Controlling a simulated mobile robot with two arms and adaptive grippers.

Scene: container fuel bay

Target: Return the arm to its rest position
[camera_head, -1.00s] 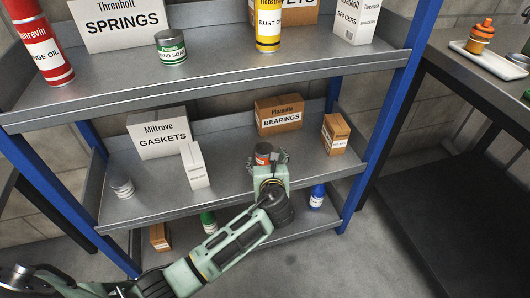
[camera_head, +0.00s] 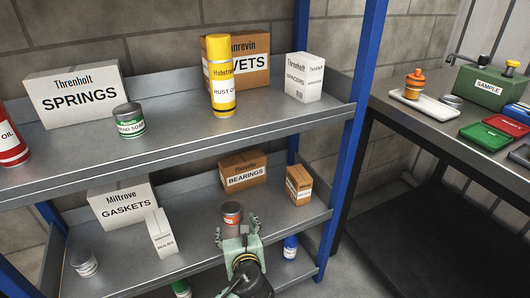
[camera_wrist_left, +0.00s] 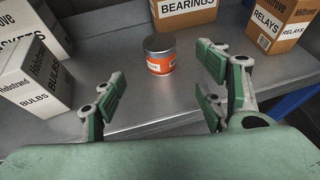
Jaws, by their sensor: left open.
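My left gripper (camera_head: 238,236) is in front of the middle shelf (camera_head: 190,245), at its front edge. Its fingers are spread apart with nothing between them, as the left wrist view (camera_wrist_left: 160,98) shows. A small can with an orange label (camera_head: 232,213) stands upright on that shelf just beyond the fingertips. In the left wrist view the can (camera_wrist_left: 159,56) is apart from the fingers, with bare shelf between. My right gripper is not in view.
The middle shelf also holds a GASKETS box (camera_head: 125,205), a BULBS box (camera_head: 161,234), a BEARINGS box (camera_head: 243,172) and a RELAYS box (camera_head: 299,186). The upper shelf (camera_head: 170,138) is above the gripper. A blue post (camera_head: 352,150) and a workbench (camera_head: 430,128) stand to the right.

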